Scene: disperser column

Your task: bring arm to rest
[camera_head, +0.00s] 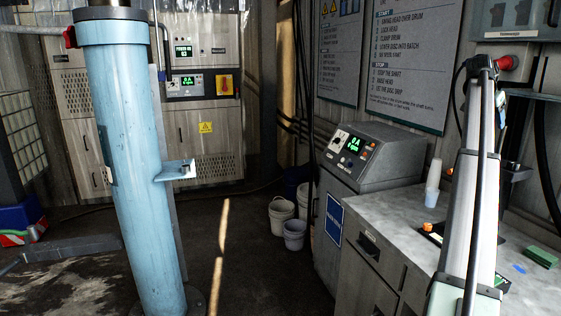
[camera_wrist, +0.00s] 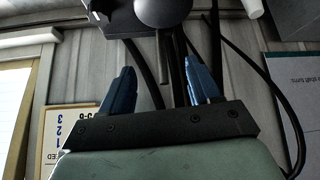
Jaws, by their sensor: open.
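My gripper shows in the wrist view (camera_wrist: 160,90) with its two blue fingers spread apart and nothing between them. Beyond the fingers are a grey corrugated wall, dark cables and a dark rounded fitting (camera_wrist: 162,12). In the head view my arm stands upright at the right, over the workbench (camera_head: 395,215). I cannot make out the fingers in the head view.
A blue column (camera_head: 130,170) with a small bracket stands at the left. A control console (camera_head: 365,155) is beside the bench. Stacked cups (camera_head: 433,180) and a green block (camera_head: 541,256) are on the bench. Buckets (camera_head: 294,234) stand on the floor. Floor between column and bench is mostly clear.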

